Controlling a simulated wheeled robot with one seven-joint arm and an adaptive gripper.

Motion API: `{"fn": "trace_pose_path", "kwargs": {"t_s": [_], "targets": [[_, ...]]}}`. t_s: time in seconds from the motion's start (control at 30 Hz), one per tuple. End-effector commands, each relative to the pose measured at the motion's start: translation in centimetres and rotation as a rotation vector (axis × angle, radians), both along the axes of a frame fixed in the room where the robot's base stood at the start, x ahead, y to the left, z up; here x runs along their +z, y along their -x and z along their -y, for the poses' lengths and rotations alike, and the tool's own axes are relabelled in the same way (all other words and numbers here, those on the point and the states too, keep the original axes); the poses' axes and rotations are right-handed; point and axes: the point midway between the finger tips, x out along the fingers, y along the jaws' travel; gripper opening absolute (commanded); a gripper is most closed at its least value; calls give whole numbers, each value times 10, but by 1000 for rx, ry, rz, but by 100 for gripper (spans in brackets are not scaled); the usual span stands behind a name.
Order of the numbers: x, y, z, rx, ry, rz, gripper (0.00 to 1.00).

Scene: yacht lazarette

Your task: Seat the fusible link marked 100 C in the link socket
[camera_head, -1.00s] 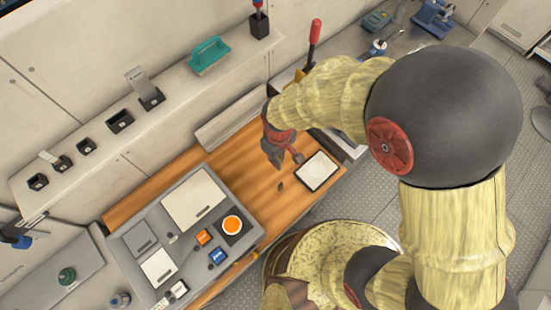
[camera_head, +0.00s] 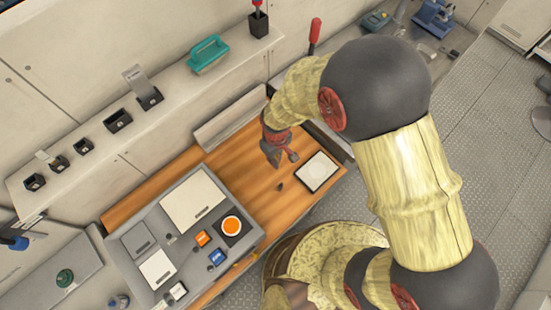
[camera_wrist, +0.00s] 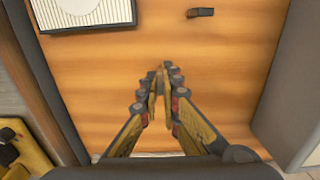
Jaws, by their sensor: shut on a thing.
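My gripper (camera_head: 275,162) is above the wooden worktop (camera_head: 245,150). In the wrist view its fingertips (camera_wrist: 160,78) are nearly together on a thin, brass-coloured piece (camera_wrist: 160,75), mostly hidden between them. I take this piece to be the fusible link, but no 100 C marking is readable. A small dark block (camera_head: 280,187) sits on the worktop just below my gripper in the head view, and it also shows at the top of the wrist view (camera_wrist: 200,12). I cannot tell whether it is the link socket. The fingertips are apart from it.
A white-topped, dark-framed plate (camera_head: 318,172) lies right of the block. A grey panel (camera_head: 150,215) with an orange disc (camera_head: 232,226), an orange block (camera_head: 202,238) and a blue block (camera_head: 217,257) fills the left side. A wall shelf (camera_head: 185,90) holds several black holders. Bare wood surrounds my gripper.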

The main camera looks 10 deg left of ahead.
Motion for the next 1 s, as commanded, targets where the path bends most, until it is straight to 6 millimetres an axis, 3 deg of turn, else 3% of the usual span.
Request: {"fn": "trace_pose_path", "kwargs": {"t_s": [0.07,0.1,0.4,0.77,1.0], "targets": [[-3,0,0,0,0,0,0],[-3,0,0,0,0,0,6],[-2,0,0,0,0,0,23],[1,0,0,0,0,0,24],[36,-1,-1,0,-2,3,24]]}}
